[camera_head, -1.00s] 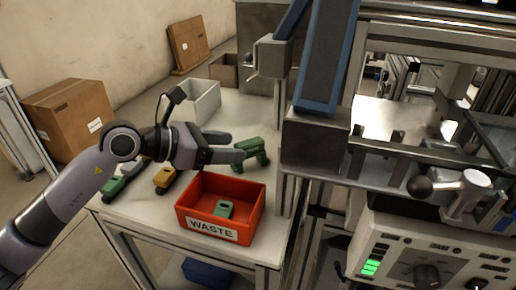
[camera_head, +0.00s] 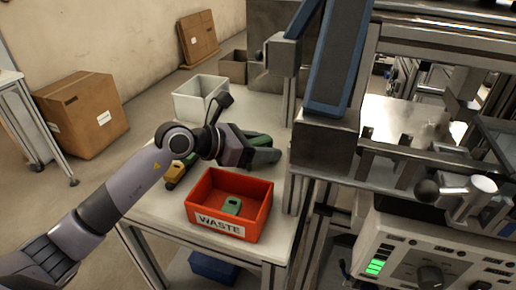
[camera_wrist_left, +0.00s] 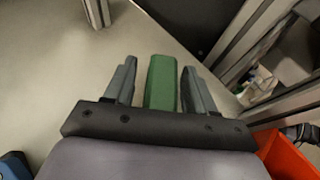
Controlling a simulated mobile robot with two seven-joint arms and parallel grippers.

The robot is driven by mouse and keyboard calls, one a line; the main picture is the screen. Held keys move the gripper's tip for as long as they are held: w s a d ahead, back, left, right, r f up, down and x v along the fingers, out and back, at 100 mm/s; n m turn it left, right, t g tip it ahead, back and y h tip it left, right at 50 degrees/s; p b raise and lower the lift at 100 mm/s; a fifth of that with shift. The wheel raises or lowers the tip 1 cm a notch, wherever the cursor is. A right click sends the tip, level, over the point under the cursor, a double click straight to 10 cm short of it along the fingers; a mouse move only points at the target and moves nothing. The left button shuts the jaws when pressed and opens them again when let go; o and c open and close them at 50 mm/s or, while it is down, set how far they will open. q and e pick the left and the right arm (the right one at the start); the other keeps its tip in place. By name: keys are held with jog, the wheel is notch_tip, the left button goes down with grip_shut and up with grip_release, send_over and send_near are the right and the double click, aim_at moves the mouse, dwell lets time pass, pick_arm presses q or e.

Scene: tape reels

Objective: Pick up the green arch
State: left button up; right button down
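The green arch (camera_head: 260,138) is on the white table, behind the red waste bin, and my left gripper (camera_head: 267,152) partly hides it in the head view. In the left wrist view, the arch (camera_wrist_left: 161,85) shows as a green bar between the two grey fingers of my left gripper (camera_wrist_left: 160,67). A gap shows on each side of the bar, so the fingers are open around it and apart from it. The arch's lower part is hidden from the wrist camera. My right gripper is not in view.
The red waste bin (camera_head: 205,216) stands at the table's front with a green piece (camera_head: 232,205) inside. An orange piece (camera_head: 178,171) lies left of it. A pale bin (camera_head: 200,98) is at the back. Machine framing (camera_head: 322,140) rises close on the right.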

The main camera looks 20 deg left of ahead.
pick_arm(q)
jog(key=c, duration=0.8)
jog(key=shift+c, duration=0.2)
